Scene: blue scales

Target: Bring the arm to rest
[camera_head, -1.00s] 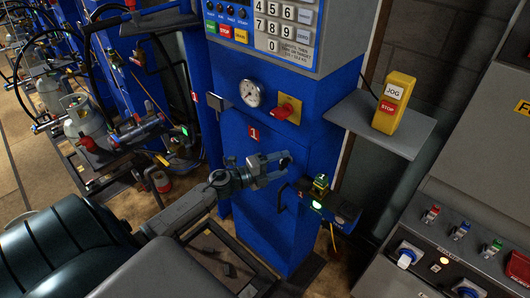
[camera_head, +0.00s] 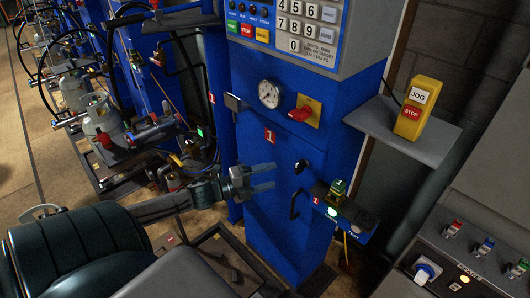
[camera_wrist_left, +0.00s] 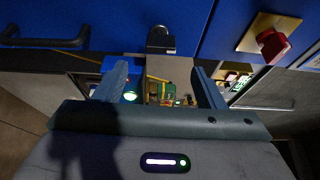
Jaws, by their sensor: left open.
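My left gripper (camera_head: 262,178) is open and empty in front of the blue scale cabinet (camera_head: 265,225). Its fingers point right, short of the black knob (camera_head: 301,166) and the black handle (camera_head: 295,204) on the cabinet. In the left wrist view the two fingers (camera_wrist_left: 160,85) stand apart with nothing held between them; the black knob (camera_wrist_left: 160,38) lies beyond them. My left arm (camera_head: 180,200) reaches in from the left. My right gripper is not in view.
A small shelf (camera_head: 330,214) with a green light juts out right of the gripper. A red switch (camera_head: 299,114) and a gauge (camera_head: 269,94) sit above. A yellow jog/stop box (camera_head: 411,108) stands on a grey shelf (camera_head: 370,121). Gas cylinders (camera_head: 103,122) stand at the left.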

